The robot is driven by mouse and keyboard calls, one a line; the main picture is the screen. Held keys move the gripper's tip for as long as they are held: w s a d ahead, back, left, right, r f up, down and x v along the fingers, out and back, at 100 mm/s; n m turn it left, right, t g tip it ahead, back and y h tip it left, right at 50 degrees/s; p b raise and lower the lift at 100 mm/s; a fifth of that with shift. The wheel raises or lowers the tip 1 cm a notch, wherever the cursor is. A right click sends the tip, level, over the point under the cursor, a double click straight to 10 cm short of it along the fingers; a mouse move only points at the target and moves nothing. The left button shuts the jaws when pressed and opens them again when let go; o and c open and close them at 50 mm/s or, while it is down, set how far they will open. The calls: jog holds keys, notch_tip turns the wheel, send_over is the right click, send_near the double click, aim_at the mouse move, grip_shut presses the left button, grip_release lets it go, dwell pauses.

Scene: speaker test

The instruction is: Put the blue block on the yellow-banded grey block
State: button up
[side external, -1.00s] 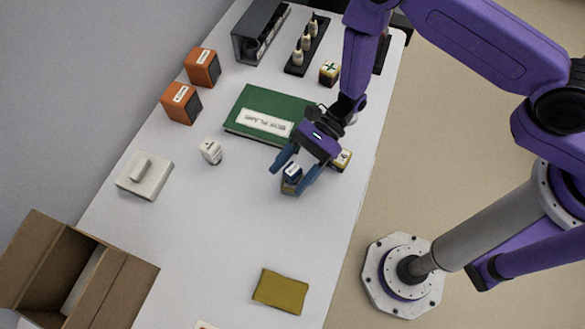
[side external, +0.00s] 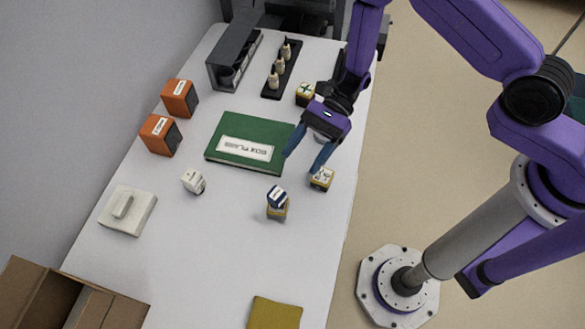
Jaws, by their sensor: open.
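The blue block (side external: 277,196), dark blue with a white label, rests on top of a grey block with a yellow band (side external: 277,212) on the white table. It sits slightly turned, and the lower block is partly hidden under it. My gripper (side external: 304,163) is open and empty, with blue fingers spread. It is up and to the right of the stack, apart from both blocks. Its right finger shows close to another yellow-banded block (side external: 322,179) with a white top; I cannot tell if they touch.
A white block (side external: 194,181), a white lidded box (side external: 128,211) and two orange boxes (side external: 160,135) stand left. A mustard cloth (side external: 274,313) and cardboard box (side external: 50,300) are in front. The table's front middle is clear.

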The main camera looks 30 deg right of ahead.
jog(key=shift+w+d+r, duration=0.2)
jog(key=shift+d+r, duration=0.05)
jog(key=shift+d, duration=0.35)
jog(key=s+d+r+n+g+h, duration=0.4)
jog(key=s+d+r+n+h, duration=0.4)
jog(key=r+n, duration=0.35)
jog(key=s+d+r+n+t+h, duration=0.2)
jog(key=s+d+r+n+t, duration=0.2)
jog(key=d+n, duration=0.3)
jog(key=s+d+r+n+t+h, duration=0.2)
jog(key=s+d+r+n+t, duration=0.2)
jog(key=d+n, duration=0.3)
jog(key=shift+s+d+r+n+t, duration=0.35)
jog(key=shift+s+d+t, duration=0.35)
jog(key=shift+d, duration=0.3)
